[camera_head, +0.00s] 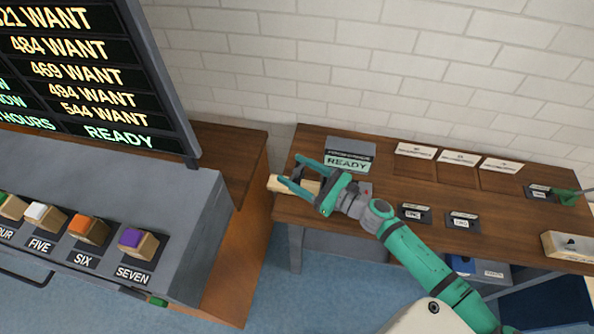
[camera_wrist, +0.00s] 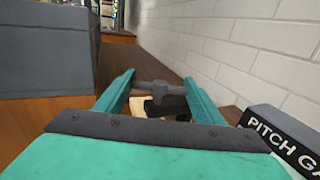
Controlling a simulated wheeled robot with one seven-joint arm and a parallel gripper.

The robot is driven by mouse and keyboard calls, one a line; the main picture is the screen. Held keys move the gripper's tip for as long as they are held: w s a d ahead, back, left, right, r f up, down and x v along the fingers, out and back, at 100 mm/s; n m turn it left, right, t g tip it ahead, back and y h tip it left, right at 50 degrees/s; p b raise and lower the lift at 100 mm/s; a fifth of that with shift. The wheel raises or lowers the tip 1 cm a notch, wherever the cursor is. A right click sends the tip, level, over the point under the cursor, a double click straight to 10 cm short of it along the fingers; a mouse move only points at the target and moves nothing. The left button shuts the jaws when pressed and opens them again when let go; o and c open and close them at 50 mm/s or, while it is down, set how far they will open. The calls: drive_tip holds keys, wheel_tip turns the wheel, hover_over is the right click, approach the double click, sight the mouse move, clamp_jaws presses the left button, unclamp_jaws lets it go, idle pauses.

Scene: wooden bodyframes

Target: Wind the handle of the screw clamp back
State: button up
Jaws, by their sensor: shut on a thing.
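My gripper (camera_head: 292,172) is at the left end of the wooden bench, with its two teal fingers spread well apart. In the wrist view my gripper (camera_wrist: 160,86) is shut on the ends of a dark grey crossbar, the screw clamp's handle (camera_wrist: 158,88), which spans from finger to finger. A dark part of the clamp shows just below the bar. A pale wooden piece (camera_wrist: 138,105) lies beyond and below it; it also shows at the bench edge in the head view (camera_head: 276,183). Most of the clamp is hidden by my gripper.
A grey box with a READY display (camera_head: 348,153) stands close behind my gripper; its side reads PITCH GA in the wrist view (camera_wrist: 285,138). The wooden bench (camera_head: 388,177) holds small labelled plates to the right. A grey cabinet (camera_head: 190,215) with coloured blocks stands left.

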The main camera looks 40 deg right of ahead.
drive_tip(key=shift+f, duration=0.2)
drive_tip(key=o, duration=1.1)
drive_tip(key=shift+c, duration=0.2)
drive_tip(key=shift+s+d+r, duration=0.1)
drive_tip(key=v, duration=1)
drive_tip(key=shift+s, duration=0.3)
drive_tip(key=shift+w, duration=0.15)
